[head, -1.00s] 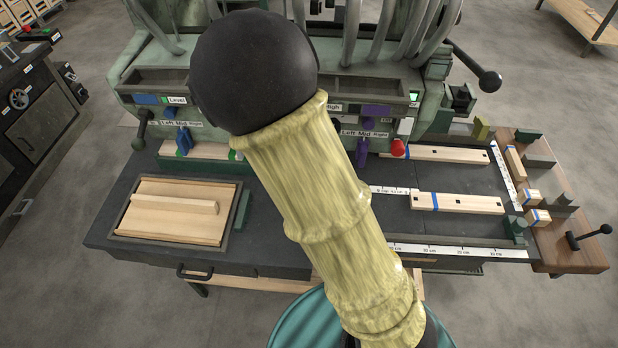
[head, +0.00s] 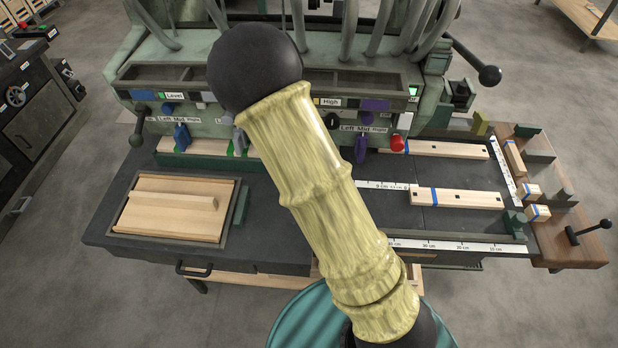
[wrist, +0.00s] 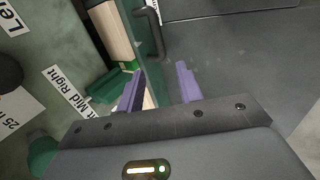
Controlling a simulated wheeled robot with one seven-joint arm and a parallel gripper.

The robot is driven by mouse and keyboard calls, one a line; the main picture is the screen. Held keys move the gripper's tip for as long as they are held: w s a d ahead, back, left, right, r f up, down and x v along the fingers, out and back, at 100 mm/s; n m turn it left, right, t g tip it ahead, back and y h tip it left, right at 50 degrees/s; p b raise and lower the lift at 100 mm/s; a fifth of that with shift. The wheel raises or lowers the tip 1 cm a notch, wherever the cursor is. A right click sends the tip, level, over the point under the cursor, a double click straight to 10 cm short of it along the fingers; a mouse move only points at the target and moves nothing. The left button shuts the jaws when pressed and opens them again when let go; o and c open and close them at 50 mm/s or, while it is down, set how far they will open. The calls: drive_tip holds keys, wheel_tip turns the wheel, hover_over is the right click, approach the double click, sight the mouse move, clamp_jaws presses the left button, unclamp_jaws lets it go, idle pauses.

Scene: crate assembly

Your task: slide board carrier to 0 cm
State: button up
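The board carrier shows in the wrist view as a long green plate (wrist: 146,60) with a dark bar handle (wrist: 150,32) and a pale wooden board (wrist: 112,32) beside it. In the head view a green strip (head: 190,161) with pale wood lies along the foot of the machine, its right part hidden by my arm. My gripper (wrist: 158,70) has two purple fingers spread apart, with nothing clamped between them. Its fingertips are just short of the handle, one on each side of the plate's line. My arm hides the gripper in the head view.
The machine (head: 270,110) with levers and labels stands behind the dark table (head: 125,195). A framed wooden panel (head: 150,222) lies at left. Drilled boards (head: 455,198) and white scales (head: 460,247) lie at right. The table around the panel is clear.

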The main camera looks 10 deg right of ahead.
drive_tip(key=p+x, duration=0.1)
drive_tip(key=x, duration=0.9)
drive_tip(key=shift+d, duration=0.1)
drive_tip(key=shift+c, duration=0.3)
clamp_jaws()
